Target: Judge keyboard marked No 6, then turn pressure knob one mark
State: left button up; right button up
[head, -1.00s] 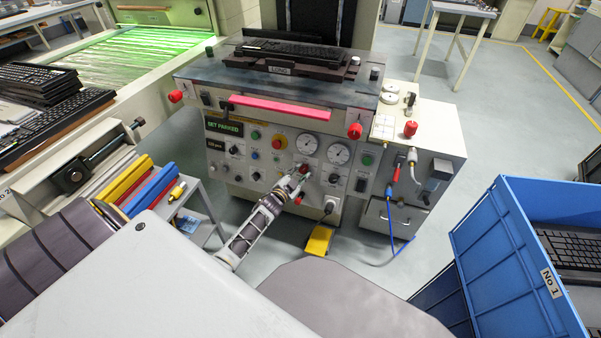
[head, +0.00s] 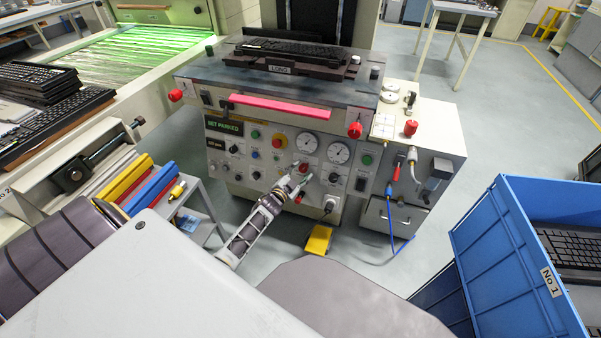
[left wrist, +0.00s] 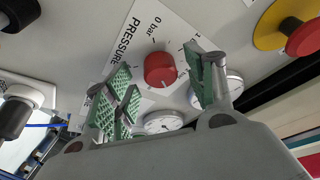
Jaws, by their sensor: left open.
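The red pressure knob (left wrist: 160,70) sits on the machine's white front panel, beside the words "PRESSURE" and "0 bar". My left gripper (left wrist: 158,88) is open, with one green-padded finger on each side of the knob in the left wrist view. I cannot tell whether either finger touches it. In the head view my left gripper (head: 296,180) is at the front panel, below the two gauges. A dark keyboard (head: 291,49) lies on top of the machine behind a plate reading "LONG". No "No 6" mark is legible. My right gripper is not in view.
A red and yellow stop button (head: 280,141) is on the panel, upper left of my gripper. Two gauges (head: 338,152) are just above it. A blue crate (head: 497,245) marked "No 1" stands at the right. A yellow pedal (head: 318,240) is on the floor.

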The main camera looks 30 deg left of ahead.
pick_arm(q)
jog(key=s, duration=1.1)
jog(key=shift+s+d+r, duration=0.2)
jog(key=shift+s+r, duration=0.05)
jog(key=shift+r, duration=0.15)
dwell(1.4)
